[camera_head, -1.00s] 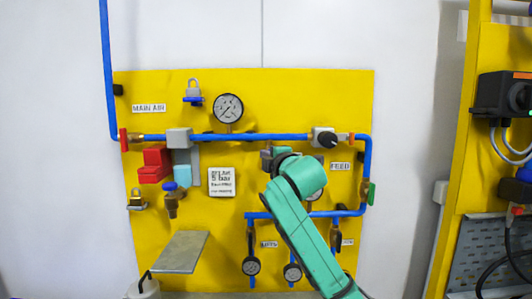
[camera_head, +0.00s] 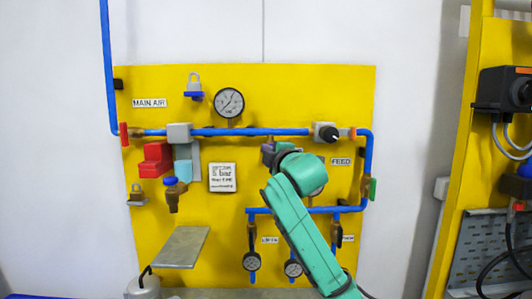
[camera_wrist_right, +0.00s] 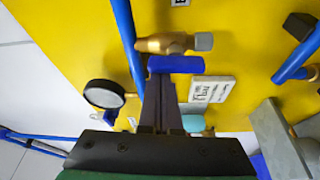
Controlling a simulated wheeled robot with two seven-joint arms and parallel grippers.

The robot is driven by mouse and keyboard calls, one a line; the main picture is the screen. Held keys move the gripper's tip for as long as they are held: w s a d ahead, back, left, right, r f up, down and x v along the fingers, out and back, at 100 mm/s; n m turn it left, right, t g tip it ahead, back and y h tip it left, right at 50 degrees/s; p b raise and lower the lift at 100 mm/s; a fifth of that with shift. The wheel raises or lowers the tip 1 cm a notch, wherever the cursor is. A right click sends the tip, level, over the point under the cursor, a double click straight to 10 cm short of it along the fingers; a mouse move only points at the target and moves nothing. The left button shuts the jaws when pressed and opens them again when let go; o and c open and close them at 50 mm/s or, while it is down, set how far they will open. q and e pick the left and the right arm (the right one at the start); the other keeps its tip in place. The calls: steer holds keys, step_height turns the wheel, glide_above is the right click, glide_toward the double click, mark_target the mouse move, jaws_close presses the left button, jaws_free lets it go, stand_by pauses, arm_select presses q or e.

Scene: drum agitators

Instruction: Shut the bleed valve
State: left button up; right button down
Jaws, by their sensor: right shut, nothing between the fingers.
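In the right wrist view, a brass valve (camera_wrist_right: 166,43) with a grey end and a blue handle (camera_wrist_right: 176,64) lies just beyond my right gripper (camera_wrist_right: 158,82). The fingers are shut and empty, their tips close to the blue handle; whether they touch it I cannot tell. No readable label names this valve as the bleed valve. In the head view, my right gripper (camera_head: 268,149) shows only in part beside the teal arm, in front of the yellow panel (camera_head: 225,240). Another brass valve (camera_head: 173,198) with a blue knob sits at the panel's left. My left gripper is not seen.
Blue pipes (camera_head: 250,132) run across the panel. A gauge (camera_head: 229,102), red valve handle (camera_head: 123,137), green handle (camera_head: 372,189) and white sign (camera_head: 222,178) surround the arm. A grey shelf (camera_head: 180,248) juts out below. A second yellow frame (camera_head: 459,145) stands at right.

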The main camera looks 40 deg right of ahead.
steer(key=shift+m+b, duration=0.3)
steer(key=shift+m, duration=0.2)
steer(key=m+h+b, duration=0.2)
steer(key=m, duration=0.4)
steer(key=s+d+m+h+b, duration=0.1)
steer(key=m+h+b, duration=0.1)
steer(key=m, duration=0.3)
steer(key=d+m+h+b, duration=0.1)
steer(key=m+h+b, duration=0.1)
steer(key=m, duration=0.4)
steer(key=shift+s+d+f+m+h+b, duration=0.1)
steer(key=shift+s+f+m+h+b, duration=0.25)
steer(key=shift+b, duration=0.55)
steer(key=shift+r, duration=0.1)
